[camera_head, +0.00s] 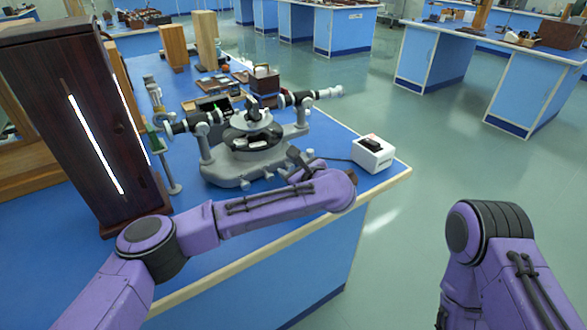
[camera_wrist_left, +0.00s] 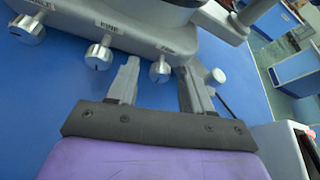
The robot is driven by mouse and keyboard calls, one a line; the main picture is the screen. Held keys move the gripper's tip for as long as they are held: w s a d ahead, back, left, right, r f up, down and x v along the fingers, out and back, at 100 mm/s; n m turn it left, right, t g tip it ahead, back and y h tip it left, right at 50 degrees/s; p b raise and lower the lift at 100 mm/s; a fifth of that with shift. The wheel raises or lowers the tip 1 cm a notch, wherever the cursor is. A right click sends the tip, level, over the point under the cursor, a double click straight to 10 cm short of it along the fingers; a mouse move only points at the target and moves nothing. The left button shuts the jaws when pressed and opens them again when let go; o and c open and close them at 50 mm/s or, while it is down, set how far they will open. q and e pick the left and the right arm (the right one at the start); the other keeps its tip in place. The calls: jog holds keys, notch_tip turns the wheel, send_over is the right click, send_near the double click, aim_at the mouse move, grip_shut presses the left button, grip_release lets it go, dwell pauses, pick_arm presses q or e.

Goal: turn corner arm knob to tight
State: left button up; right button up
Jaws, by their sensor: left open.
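The grey spectrometer (camera_head: 222,170) stands on the blue bench top. In the left wrist view its base carries a row of silver knobs: one at the far left (camera_wrist_left: 28,30), one near the FINE label (camera_wrist_left: 99,57), and one between my fingers (camera_wrist_left: 160,71). The label by this last knob is too small to read. A further knob (camera_wrist_left: 218,76) shows beyond the right finger. My left gripper (camera_head: 300,160) is open at the near right side of the base; its fingers (camera_wrist_left: 160,82) stand on either side of the knob, with visible gaps. My right gripper is out of view.
A white box with a black switch (camera_head: 373,153) stands right of my left gripper, near the bench corner. A tall dark wooden cabinet (camera_head: 75,120) stands at the left. The telescope tube (camera_head: 315,95) points right above the bench. The floor aisle at right is clear.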

pick_arm(q)
grip_shut()
jog(key=shift+d, duration=0.1)
jog(key=shift+w+d+r+m+g+y+p, duration=0.1)
jog(key=shift+m+g+y+p, duration=0.2)
jog(key=shift+m+y+p, duration=0.45)
jog(key=shift+d+m+g+y, duration=0.15)
jog(key=shift+m+g+y, duration=0.5)
jog(key=shift+m, duration=0.9)
jog(key=shift+f, duration=0.2)
grip_release()
